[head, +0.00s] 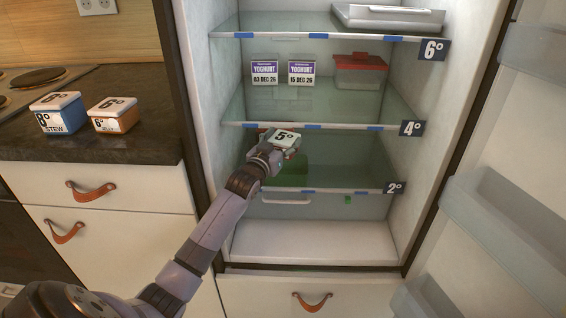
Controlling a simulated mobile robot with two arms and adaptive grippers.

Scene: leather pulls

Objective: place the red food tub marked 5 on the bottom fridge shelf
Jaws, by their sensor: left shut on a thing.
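The tub marked 5° (285,137) shows its pale lid; a little red shows at its left, and most of its sides are hidden. My left gripper (272,153) is shut on it. Gripper and tub are at the fridge opening, just below the front edge of the 4° shelf (343,127) and above the bottom shelf, labelled 2° (350,191). I cannot tell how deep inside the tub is. The bottom shelf is glass with blue marks along its front edge. My right gripper is not in view.
A green thing (293,172) shows partly behind my left gripper. The bottom shelf looks clear to its right. Two yoghurts (264,73) (302,73) and a red-lidded box (360,72) stand on the 4° shelf. A blue tub (60,116) and an orange tub (114,117) stand on the counter.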

